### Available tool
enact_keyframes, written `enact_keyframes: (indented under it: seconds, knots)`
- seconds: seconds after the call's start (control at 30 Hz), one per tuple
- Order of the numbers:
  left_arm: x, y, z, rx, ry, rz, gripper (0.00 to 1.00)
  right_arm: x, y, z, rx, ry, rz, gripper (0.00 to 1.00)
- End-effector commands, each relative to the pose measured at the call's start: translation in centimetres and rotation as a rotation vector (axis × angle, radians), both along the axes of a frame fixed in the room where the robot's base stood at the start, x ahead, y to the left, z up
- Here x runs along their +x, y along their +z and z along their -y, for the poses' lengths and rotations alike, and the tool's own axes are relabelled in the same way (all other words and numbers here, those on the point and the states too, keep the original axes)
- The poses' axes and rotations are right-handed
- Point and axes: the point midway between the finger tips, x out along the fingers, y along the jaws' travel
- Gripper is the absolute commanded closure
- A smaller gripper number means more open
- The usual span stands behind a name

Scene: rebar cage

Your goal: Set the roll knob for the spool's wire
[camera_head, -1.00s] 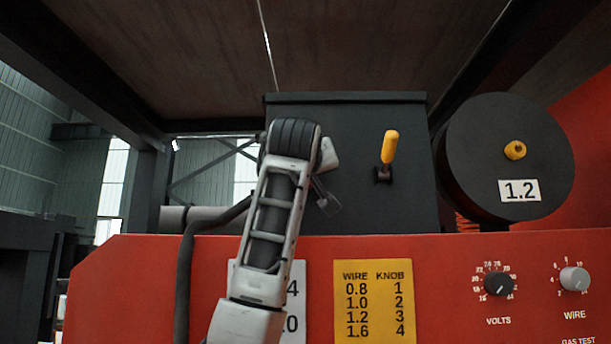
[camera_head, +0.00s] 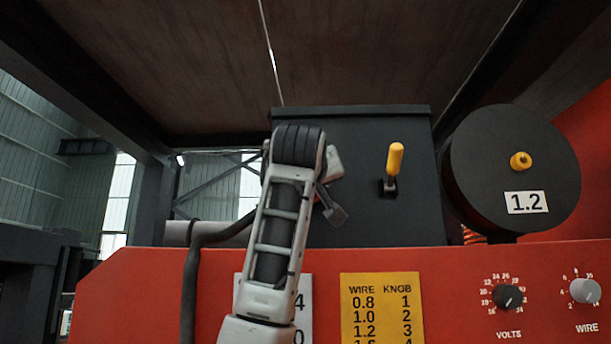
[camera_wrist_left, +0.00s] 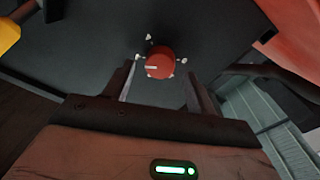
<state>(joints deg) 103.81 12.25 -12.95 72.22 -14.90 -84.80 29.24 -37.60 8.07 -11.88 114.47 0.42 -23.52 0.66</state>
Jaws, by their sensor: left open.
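The red roll knob (camera_wrist_left: 160,62) with a white pointer line sits on the dark box face in the left wrist view, with several pale marks around it. Its line points left in that picture. My left gripper (camera_wrist_left: 160,88) is open, its fingers either side of and just short of the knob, apart from it. In the head view my left arm hides the knob, and part of the gripper (camera_head: 334,210) shows beside the wrist. The black spool (camera_head: 490,180) carries a "1.2" label (camera_head: 527,202). The yellow chart (camera_head: 381,312) pairs wire 1.2 with knob 3. My right gripper is out of view.
A yellow-handled lever (camera_head: 394,162) stands on the dark box (camera_head: 370,225) right of my arm; a yellow part shows at the wrist view's upper left. The red panel (camera_head: 450,290) below has a VOLTS dial (camera_head: 508,297) and a WIRE dial (camera_head: 584,291). My arm partly covers a white plate.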

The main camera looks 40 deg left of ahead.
Motion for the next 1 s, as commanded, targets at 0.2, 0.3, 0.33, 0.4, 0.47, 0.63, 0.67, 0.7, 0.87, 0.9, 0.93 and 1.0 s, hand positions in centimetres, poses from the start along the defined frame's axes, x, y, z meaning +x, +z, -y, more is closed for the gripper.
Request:
enact_keyframes:
  seconds: [0.2, 0.3, 0.33, 0.4, 0.47, 0.63, 0.67, 0.7, 0.87, 0.9, 0.93, 1.0]
  knots:
    - [-4.6, -0.7, 2.7, 0.002, -0.004, 0.007, 0.43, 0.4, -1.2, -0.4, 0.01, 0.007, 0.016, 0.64]
    - [-6.8, -0.8, 3.9, 0.002, -0.003, 0.007, 0.43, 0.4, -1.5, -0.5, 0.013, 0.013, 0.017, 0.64]
    - [-7.4, -0.8, 4.2, 0.002, -0.003, 0.007, 0.43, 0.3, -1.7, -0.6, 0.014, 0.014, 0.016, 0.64]
    - [-8.7, -0.9, 5.0, 0.003, -0.003, 0.007, 0.43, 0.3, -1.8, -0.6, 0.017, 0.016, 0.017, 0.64]
    - [-9.7, -0.9, 5.5, 0.002, -0.002, 0.007, 0.43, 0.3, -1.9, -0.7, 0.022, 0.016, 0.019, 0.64]
    - [-11.6, -0.9, 6.6, 0.002, -0.002, 0.004, 0.43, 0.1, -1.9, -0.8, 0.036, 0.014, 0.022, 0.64]
    - [-11.8, -0.9, 6.7, 0.003, 0.0, 0.005, 0.43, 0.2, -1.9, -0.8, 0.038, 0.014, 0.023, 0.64]
    - [-12.0, -0.9, 6.8, 0.002, -0.001, 0.004, 0.43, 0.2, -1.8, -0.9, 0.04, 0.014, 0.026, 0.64]
    - [-12.4, -0.9, 6.9, 0.001, 0.001, 0.003, 0.43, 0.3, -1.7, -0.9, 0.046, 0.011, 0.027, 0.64]
    - [-12.3, -0.9, 6.9, 0.001, 0.001, 0.003, 0.43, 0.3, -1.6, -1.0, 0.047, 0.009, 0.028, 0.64]
    - [-12.3, -0.9, 6.9, 0.001, 0.001, 0.003, 0.43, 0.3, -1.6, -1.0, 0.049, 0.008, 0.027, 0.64]
    - [-12.3, -0.9, 6.9, 0.002, 0.0, 0.003, 0.43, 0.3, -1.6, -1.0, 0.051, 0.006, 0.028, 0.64]
